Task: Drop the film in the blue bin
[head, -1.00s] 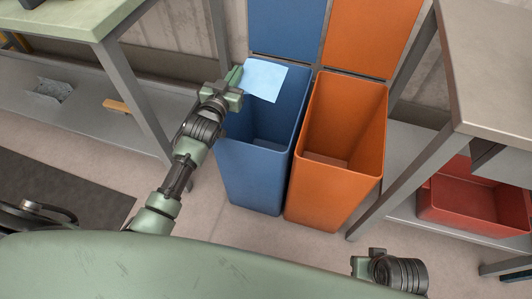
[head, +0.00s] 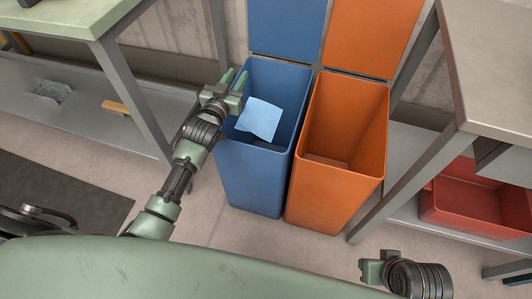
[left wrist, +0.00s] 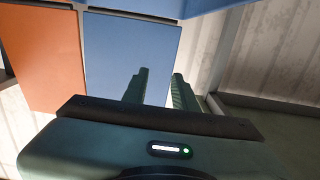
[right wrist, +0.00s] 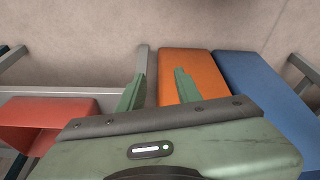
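The film (head: 259,119) is a light blue sheet. In the head view it shows inside the opening of the blue bin (head: 252,177), clear of my left gripper. I cannot tell whether it rests on the bottom or is still falling. My left gripper (head: 234,79) is open and empty at the left rim of the blue bin; its two parted fingers also show in the left wrist view (left wrist: 158,88). My right gripper (right wrist: 158,90) is open and empty in the right wrist view, low at the right in the head view, where its fingers are hard to make out.
An orange bin (head: 333,185) stands right beside the blue one, both lids raised behind. A workbench (head: 490,70) with a red crate (head: 470,212) on its lower shelf is at the right. Another bench (head: 75,20) stands at the left. Floor in front of the bins is clear.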

